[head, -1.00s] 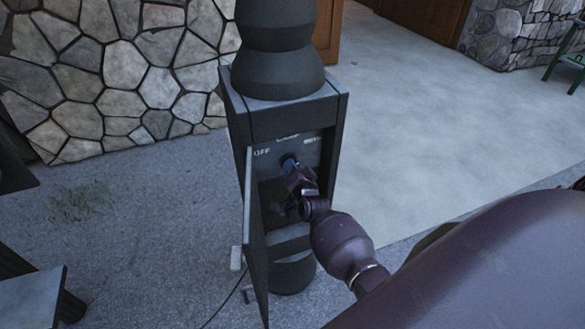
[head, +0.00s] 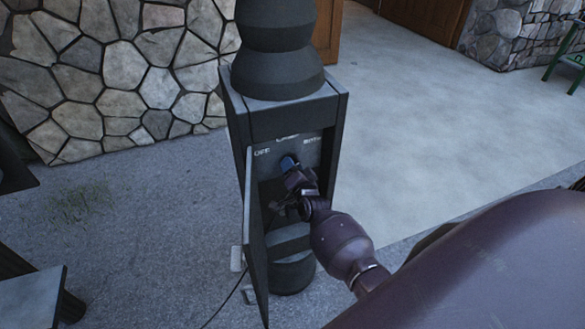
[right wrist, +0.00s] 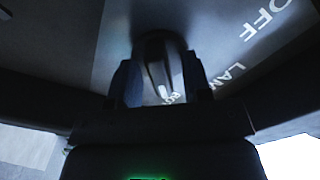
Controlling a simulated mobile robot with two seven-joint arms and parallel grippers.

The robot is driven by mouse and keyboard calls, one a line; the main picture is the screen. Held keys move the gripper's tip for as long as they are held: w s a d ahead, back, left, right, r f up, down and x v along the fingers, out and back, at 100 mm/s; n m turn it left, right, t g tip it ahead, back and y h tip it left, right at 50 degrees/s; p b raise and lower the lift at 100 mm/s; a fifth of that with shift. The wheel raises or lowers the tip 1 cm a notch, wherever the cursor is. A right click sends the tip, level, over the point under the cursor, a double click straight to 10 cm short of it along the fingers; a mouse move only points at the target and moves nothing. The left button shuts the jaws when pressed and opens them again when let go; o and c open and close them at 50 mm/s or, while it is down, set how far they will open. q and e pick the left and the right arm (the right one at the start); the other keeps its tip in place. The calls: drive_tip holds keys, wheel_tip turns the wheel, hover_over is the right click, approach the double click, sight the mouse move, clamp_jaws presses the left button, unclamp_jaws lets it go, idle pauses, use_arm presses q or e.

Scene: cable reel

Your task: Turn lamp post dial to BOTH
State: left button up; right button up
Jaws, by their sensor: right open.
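The lamp post (head: 240,120) stands upright with its box door (head: 255,240) open. Inside, a panel (head: 318,157) carries the labels OFF, a partly hidden middle one and BOTH. My right gripper (head: 289,163) reaches into the box at the panel and covers the dial in the head view. In the right wrist view the dark dial (right wrist: 154,72) sits between the two fingers of that gripper (right wrist: 161,80), which are open, one on each side. Whether they touch it I cannot tell. A small white mark shows at the dial's lower end, close to part of a label. My left gripper is not in view.
The open door stands left of my right gripper, and the box walls are close around it. A thin cable (head: 224,304) runs on the ground. A stone wall (head: 120,65) is behind. Pale paving (head: 430,130) to the right is clear.

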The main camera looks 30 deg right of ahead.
drive_tip(key=v, duration=1)
drive_tip(key=shift+s, duration=0.35)
drive_tip(key=shift+a, duration=0.15)
drive_tip(key=s+a+f+n+g+y, duration=0.2)
drive_tip(key=s+a+n+g, duration=0.1)
drive_tip(key=s+n, duration=0.4)
drive_tip(key=s+a+f+n+g+y, duration=0.1)
drive_tip(key=s+n, duration=0.5)
drive_tip(key=s, duration=0.6)
drive_tip(key=a+f+g, duration=0.1)
drive_tip(key=a+g, duration=0.1)
drive_tip(key=a, duration=0.1)
drive_tip(key=shift+a+n+y, duration=0.4)
